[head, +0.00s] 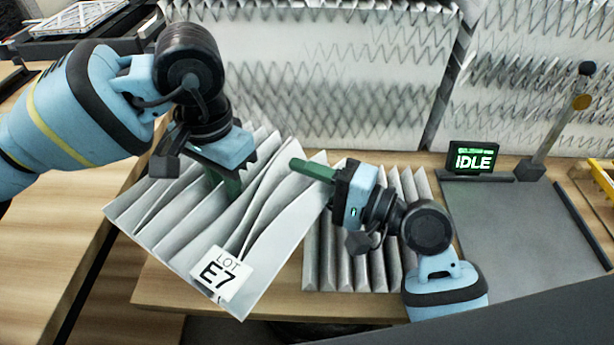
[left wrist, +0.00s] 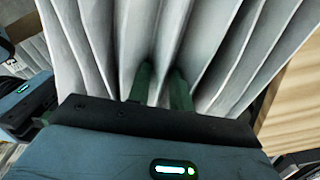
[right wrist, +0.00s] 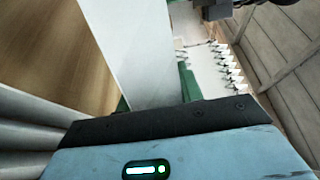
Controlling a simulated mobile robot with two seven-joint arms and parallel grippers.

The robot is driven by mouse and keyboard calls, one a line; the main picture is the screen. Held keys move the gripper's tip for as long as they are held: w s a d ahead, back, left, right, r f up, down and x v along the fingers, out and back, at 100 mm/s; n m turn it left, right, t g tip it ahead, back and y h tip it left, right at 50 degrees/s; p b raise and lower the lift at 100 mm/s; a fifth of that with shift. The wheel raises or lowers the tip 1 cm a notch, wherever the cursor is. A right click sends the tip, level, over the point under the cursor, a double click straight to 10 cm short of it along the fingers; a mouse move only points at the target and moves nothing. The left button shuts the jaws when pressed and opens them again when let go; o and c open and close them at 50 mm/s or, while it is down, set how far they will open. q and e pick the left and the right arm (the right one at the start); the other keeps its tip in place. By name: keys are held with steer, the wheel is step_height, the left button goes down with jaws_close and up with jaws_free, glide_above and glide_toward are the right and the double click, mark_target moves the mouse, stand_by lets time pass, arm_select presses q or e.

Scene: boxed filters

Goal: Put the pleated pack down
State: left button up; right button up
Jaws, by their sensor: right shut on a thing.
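The pleated pack (head: 262,215) is white, with a label reading LOT E7 (head: 221,273). It is tilted in the head view and overlaps the table's front left edge. My left gripper (head: 225,182) reaches down among its pleats, its green fingers close together on a fold; the pleats also fill the left wrist view (left wrist: 215,50). My right gripper (head: 312,168) is at the pack's upper right edge, shut on it; a white panel (right wrist: 138,50) stands between its fingers in the right wrist view. I cannot tell whether the pack's underside touches anything.
Another pleated pack (head: 345,270) lies on the wooden table, partly behind my right arm. A grey mat (head: 520,225) at the right is empty, with an IDLE display (head: 473,160) and a post (head: 560,125) by it. Large white pleated panels (head: 310,70) stand along the back.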

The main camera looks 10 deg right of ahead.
arm_select(q)
steer(key=shift+r, duration=0.1)
step_height(320, 180, up, 12)
arm_select(e)
jaws_close()
